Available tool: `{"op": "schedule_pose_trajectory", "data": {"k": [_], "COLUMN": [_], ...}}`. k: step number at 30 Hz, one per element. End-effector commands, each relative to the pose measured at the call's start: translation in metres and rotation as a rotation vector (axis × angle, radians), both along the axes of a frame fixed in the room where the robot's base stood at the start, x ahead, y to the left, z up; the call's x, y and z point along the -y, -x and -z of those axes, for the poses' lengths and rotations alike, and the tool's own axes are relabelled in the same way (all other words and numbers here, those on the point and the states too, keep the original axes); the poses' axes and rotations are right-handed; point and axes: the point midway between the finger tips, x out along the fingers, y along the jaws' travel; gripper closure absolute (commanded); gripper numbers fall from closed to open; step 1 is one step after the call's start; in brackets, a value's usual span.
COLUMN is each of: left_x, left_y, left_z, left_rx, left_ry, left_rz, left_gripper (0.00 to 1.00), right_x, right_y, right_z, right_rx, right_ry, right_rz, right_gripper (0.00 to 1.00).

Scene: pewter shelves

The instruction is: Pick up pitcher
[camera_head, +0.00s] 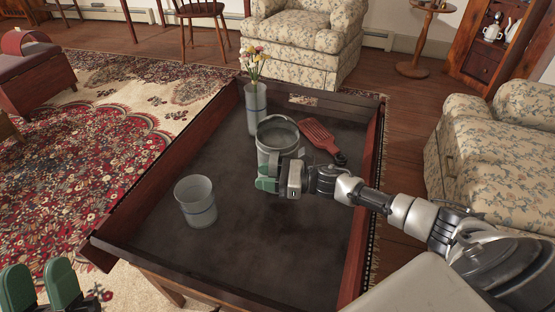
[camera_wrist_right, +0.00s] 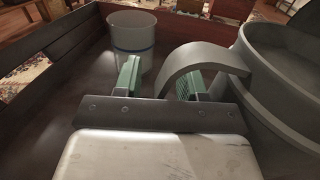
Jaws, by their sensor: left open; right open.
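The pitcher (camera_head: 275,133) is a grey, open-topped vessel standing upright on the dark tray table. My right gripper (camera_head: 268,178) is at its near side, by the handle. In the right wrist view the pitcher body (camera_wrist_right: 285,85) fills the right side, and its curved handle (camera_wrist_right: 195,57) arches over one green finger into the gap between the fingers. My right gripper (camera_wrist_right: 158,82) is open there; whether a finger touches the handle I cannot tell. My left gripper (camera_head: 40,290) is open and empty at the bottom left, away from the table.
A pale cup (camera_head: 196,203) with a blue line stands left of the pitcher. A vase with flowers (camera_head: 256,108) stands just behind the pitcher, and a red brush (camera_head: 318,135) lies to its right. Raised wooden sides (camera_head: 160,155) edge the table. The table's front middle is clear.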

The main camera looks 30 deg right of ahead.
Motion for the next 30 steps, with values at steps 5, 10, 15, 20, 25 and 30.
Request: {"op": "schedule_pose_trajectory", "data": {"k": [5,10,15,20,25,30], "left_x": [0.0001,0.0001,0.0001,0.0002,0.0002,0.0001], "left_y": [0.0,-0.0001,-0.0002,-0.0002,-0.0002,-0.0002], "left_z": [-0.0002,-0.0002,-0.0002,-0.0002,-0.0002,-0.0002], "left_rx": [0.0,-0.001,-0.001,-0.001,-0.001,-0.001], "left_ry": [0.0,0.0,0.0,0.0,0.0,0.0], "left_rz": [0.0,0.0,0.0,0.0,0.0,0.0], "left_gripper": [0.57,0.57,0.57,0.57,0.57,0.57], "right_x": [0.0002,0.0004,0.0005,0.0007,0.0007,0.0007], "right_y": [0.0,0.0001,0.0001,0.0001,0.0002,0.0002], "right_z": [0.0,0.0,0.0,0.0,0.0,0.0], "right_rx": [-0.001,-0.001,-0.001,-0.001,-0.001,-0.001], "right_ry": [0.001,0.001,0.001,0.001,0.001,0.001], "right_rz": [0.001,0.001,0.001,0.001,0.001,0.001], "right_gripper": [0.6,0.86,1.0,1.0,1.0,1.0]}}
